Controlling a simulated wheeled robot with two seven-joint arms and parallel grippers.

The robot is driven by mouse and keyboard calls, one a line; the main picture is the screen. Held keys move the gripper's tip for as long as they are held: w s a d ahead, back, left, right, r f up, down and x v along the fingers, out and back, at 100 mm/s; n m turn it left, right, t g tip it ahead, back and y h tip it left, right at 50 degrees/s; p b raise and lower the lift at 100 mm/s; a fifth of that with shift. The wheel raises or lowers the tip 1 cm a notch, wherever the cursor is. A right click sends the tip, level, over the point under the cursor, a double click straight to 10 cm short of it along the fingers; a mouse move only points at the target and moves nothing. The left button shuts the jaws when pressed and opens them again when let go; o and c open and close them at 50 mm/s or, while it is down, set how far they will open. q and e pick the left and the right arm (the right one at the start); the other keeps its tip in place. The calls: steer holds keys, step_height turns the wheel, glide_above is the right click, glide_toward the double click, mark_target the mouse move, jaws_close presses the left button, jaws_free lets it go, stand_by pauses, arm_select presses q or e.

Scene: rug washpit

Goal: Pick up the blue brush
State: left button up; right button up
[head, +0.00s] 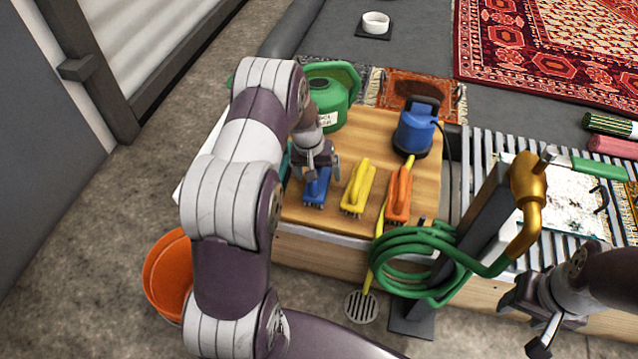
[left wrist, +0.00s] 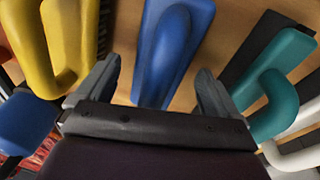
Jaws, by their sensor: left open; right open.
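The blue brush (head: 317,187) lies on the wooden table (head: 295,214), at the left end of a row of brushes. My left gripper (head: 318,168) is right above it and hides its far part. In the left wrist view the blue brush (left wrist: 172,50) runs between the two open fingers of my left gripper (left wrist: 158,92), with space on both sides. I cannot tell how far below the fingertips it is. My right gripper (head: 530,328) is open and empty at the lower right, away from the table top.
A yellow brush (head: 357,187) and an orange brush (head: 398,195) lie to the right. A teal-handled tool (left wrist: 285,65) lies close on the other side. A green watering can (head: 328,100) and a blue pump (head: 415,128) stand behind. A green hose (head: 405,262) hangs in front.

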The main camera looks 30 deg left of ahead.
arm_select(q)
steer(key=shift+r, duration=0.2)
steer(key=c, duration=1.2)
steer(key=shift+c, duration=0.2)
steer(key=shift+r, duration=0.2)
steer(key=shift+c, duration=0.6)
step_height(320, 180, up, 10)
steer(key=p, duration=0.5)
steer(key=shift+f, duration=0.2)
